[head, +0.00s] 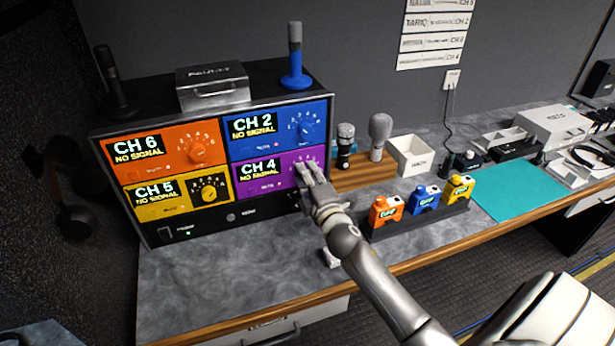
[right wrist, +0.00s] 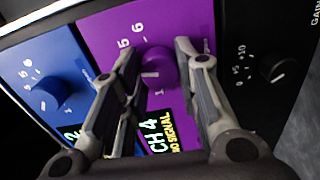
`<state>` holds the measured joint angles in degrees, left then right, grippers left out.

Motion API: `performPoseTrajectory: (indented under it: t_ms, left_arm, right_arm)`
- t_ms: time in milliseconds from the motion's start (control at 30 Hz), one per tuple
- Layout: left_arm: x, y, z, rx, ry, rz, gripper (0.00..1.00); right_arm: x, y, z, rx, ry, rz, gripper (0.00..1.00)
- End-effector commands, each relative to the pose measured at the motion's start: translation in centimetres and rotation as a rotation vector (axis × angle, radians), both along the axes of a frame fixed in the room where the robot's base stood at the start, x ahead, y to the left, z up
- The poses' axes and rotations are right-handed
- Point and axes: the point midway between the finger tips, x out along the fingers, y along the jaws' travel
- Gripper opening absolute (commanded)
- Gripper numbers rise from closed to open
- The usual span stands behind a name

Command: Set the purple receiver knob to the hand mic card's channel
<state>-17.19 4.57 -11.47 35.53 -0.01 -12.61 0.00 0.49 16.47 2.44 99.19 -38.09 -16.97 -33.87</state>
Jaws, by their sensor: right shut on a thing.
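The purple receiver panel (head: 262,186) is at the lower right of the receiver rack and its display reads CH 4, NO SIGNAL. My right gripper (head: 311,172) is at this panel, with its fingers over the knob, largely hiding it in the head view. In the right wrist view the purple knob (right wrist: 158,70) sits between the two fingers, which are shut on it. Numbers show around its dial. Several white channel cards (head: 434,32) hang on the wall; CH 2 is readable on one, but most of their print is too small. My left gripper is out of view.
Orange (head: 168,156), blue (head: 277,128) and yellow (head: 178,194) panels surround the purple one. Bodypacks stand in a dark tray (head: 425,222) right of my forearm. Two microphones stand on a wooden board (head: 362,180). The grey desk front (head: 225,280) is mostly clear.

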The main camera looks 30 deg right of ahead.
Motion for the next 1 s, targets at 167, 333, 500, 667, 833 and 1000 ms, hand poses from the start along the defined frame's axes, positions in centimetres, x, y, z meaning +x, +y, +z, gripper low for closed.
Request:
performPoseTrajectory:
  t_ms: [167,333,500,667,833,1000]
  left_arm:
    - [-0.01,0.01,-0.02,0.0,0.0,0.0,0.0]
    - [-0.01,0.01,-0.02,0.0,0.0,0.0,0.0]
    - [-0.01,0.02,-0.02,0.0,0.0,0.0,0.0]
    - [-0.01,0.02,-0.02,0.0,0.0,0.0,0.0]
    - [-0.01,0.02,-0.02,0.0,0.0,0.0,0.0]
    - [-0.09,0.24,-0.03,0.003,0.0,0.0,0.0]
  right_arm:
    - [-0.01,-0.08,0.01,0.019,-0.005,-0.002,0.06]
    - [-0.01,-0.08,0.01,0.022,-0.005,-0.002,0.06]
    - [-0.01,-0.08,0.01,0.021,-0.005,-0.002,0.06]
    - [-0.01,-0.07,0.0,0.02,-0.005,-0.002,0.46]
    - [-0.01,-0.04,0.0,0.02,-0.005,-0.001,0.51]
    - [-0.04,-0.01,-0.01,0.02,-0.005,0.0,0.51]
